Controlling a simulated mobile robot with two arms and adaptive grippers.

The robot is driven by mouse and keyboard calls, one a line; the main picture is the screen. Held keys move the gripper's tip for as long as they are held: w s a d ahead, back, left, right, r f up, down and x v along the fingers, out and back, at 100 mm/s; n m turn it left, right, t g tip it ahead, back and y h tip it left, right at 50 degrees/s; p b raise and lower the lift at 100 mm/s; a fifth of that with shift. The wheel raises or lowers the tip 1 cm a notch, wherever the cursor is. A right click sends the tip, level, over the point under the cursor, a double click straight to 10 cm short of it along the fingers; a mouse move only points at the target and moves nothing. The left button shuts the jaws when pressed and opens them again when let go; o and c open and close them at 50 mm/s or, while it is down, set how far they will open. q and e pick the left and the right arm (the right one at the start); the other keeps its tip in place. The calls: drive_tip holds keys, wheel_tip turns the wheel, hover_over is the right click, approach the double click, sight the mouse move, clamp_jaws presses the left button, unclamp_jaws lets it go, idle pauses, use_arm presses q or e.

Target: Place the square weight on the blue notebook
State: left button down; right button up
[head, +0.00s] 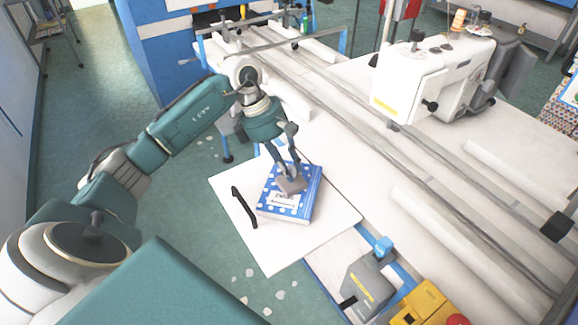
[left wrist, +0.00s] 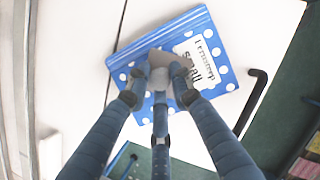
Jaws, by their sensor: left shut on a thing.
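The blue notebook (head: 303,208) with white dots and a white label lies on a white board. It also shows in the left wrist view (left wrist: 216,77). My left gripper (head: 290,176) is shut on the square weight (head: 291,186), a small grey-brown block. The weight is over the upper part of the notebook in the head view; I cannot tell whether it touches the cover. In the left wrist view the gripper's fingers (left wrist: 160,82) close around the weight (left wrist: 158,60) and partly hide it. My right gripper is not in view.
The white board (head: 270,255) holds the notebook and a black handle (head: 243,207) to its left. A grey box (head: 368,288) and a yellow box (head: 425,303) stand at lower right. A sewing machine (head: 430,75) stands at upper right, beside long rails.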

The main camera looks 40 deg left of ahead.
use_arm(q)
drive_tip(key=c, duration=1.5)
unclamp_jaws()
drive_tip(key=shift+r, duration=0.15)
drive_tip(key=shift+a+r, duration=0.15)
drive_tip(key=shift+r, duration=0.1)
drive_tip(key=b+v, duration=0.1)
drive_tip(key=v, duration=1)
drive_tip(key=shift+s+r+b, duration=0.1)
drive_tip(key=shift+r+b, duration=0.05)
drive_tip(key=shift+b, duration=0.15)
